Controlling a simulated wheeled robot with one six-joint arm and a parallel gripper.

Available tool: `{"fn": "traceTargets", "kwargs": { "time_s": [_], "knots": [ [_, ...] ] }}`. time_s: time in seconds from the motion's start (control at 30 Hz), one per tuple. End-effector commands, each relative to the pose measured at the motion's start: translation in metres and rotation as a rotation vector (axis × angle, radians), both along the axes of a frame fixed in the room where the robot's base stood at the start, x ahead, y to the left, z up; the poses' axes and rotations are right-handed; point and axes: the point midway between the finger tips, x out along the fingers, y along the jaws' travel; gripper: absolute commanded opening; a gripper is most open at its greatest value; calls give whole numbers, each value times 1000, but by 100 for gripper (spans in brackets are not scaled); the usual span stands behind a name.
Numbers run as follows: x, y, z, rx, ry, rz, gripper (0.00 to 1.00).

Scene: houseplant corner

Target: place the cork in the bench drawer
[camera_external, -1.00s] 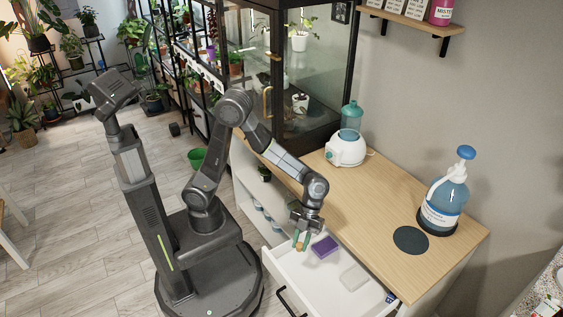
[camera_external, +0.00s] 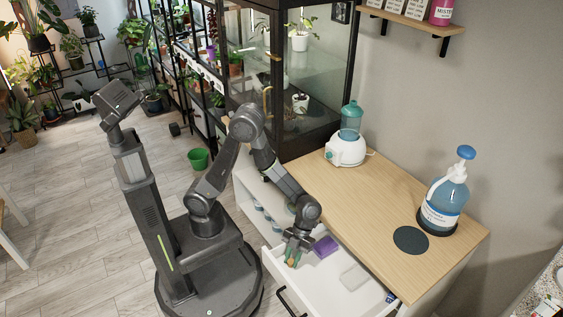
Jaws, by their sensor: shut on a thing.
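The bench drawer (camera_external: 326,287) is pulled open at the front of the wooden-topped bench. My gripper (camera_external: 292,262) points down inside the left end of the drawer, close to its floor. It is shut on the cork (camera_external: 291,264), a small tan-orange piece between the green fingertips. The fingers hide most of the cork. I cannot tell whether the cork touches the drawer floor.
In the drawer, a purple block (camera_external: 325,246) lies right of my gripper and a pale white block (camera_external: 353,278) lies further right. On the bench top (camera_external: 365,205) stand a white humidifier (camera_external: 345,150), a blue pump bottle (camera_external: 446,195) and a dark round mat (camera_external: 411,240).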

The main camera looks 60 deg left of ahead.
Motion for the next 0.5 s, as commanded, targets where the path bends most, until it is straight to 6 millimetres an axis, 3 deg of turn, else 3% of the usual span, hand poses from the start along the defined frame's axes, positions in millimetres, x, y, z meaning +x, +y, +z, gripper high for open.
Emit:
{"fn": "traceTargets", "kwargs": {
  "time_s": [0.27,0.3,0.4,0.5],
  "knots": [
    [0,0,-3,-1,-1,0,0],
    [0,0,-2,-1,-1,0,27],
    [0,0,-1,-1,-1,0,45],
    [0,0,-1,0,-1,0,45]
  ]
}}
